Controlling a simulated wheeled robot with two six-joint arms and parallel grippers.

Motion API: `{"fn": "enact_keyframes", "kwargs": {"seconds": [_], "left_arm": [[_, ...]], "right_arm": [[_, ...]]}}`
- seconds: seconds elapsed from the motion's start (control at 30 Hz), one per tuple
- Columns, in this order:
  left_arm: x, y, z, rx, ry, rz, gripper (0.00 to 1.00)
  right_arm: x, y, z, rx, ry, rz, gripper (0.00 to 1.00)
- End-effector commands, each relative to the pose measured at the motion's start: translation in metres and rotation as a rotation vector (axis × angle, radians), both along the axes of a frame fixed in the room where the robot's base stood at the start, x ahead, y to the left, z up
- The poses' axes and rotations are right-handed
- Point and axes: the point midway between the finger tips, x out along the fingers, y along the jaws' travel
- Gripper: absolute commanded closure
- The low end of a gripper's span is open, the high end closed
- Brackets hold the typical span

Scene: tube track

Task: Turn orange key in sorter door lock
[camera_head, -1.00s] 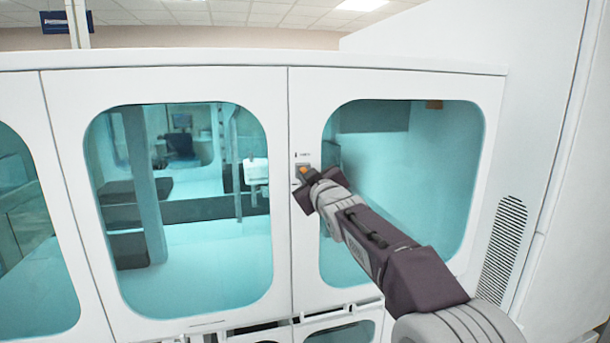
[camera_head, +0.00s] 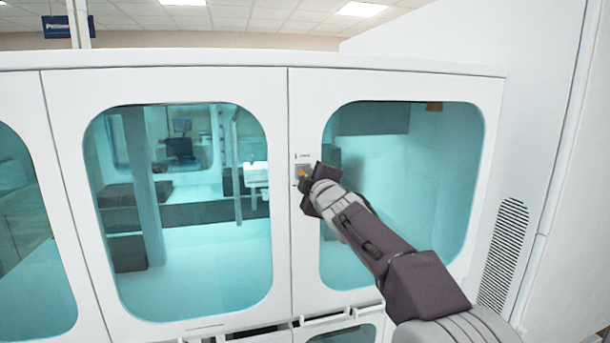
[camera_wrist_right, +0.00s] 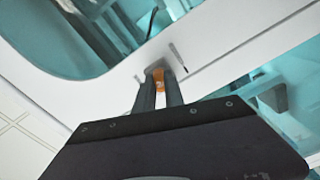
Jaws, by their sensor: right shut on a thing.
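The orange key (camera_head: 301,173) sits in the lock on the white door frame of the sorter (camera_head: 292,240), between two windowed doors. My right gripper (camera_head: 302,180) is at the lock and covers part of the key. In the right wrist view the dark fingers of my right gripper (camera_wrist_right: 160,88) are shut on the orange key (camera_wrist_right: 158,78), close to the white door face. The lock itself is mostly hidden behind the fingers. My left gripper is in no view.
The left window (camera_head: 190,270) and the right window (camera_head: 420,190) are teal glass in closed white doors. A slotted vent (camera_head: 503,255) is in the side panel at right. Handles (camera_head: 335,318) show below the doors.

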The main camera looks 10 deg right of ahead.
Motion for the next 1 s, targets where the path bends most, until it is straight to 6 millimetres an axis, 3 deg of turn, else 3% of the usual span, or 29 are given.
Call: {"fn": "enact_keyframes", "kwargs": {"seconds": [0.1, 0.37, 0.4, 0.5, 0.83, 1.0], "left_arm": [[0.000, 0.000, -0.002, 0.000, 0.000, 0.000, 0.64], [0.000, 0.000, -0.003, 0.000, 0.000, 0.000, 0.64], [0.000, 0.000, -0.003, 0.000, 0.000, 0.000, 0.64], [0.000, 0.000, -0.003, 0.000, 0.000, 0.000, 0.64], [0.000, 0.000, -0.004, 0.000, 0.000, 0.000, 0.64], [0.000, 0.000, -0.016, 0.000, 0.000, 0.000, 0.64]], "right_arm": [[0.000, 0.000, -0.001, -0.182, -0.006, 0.000, 1.00], [0.000, 0.000, -0.001, -0.266, -0.009, 0.000, 1.00], [0.000, 0.000, -0.001, -0.324, -0.011, 0.000, 0.84], [0.000, 0.000, -0.001, -0.314, -0.011, 0.000, 0.61], [-0.003, 0.000, -0.001, -0.311, -0.011, 0.000, 0.61], [-0.036, -0.001, -0.002, -0.311, -0.014, 0.000, 0.61]]}}
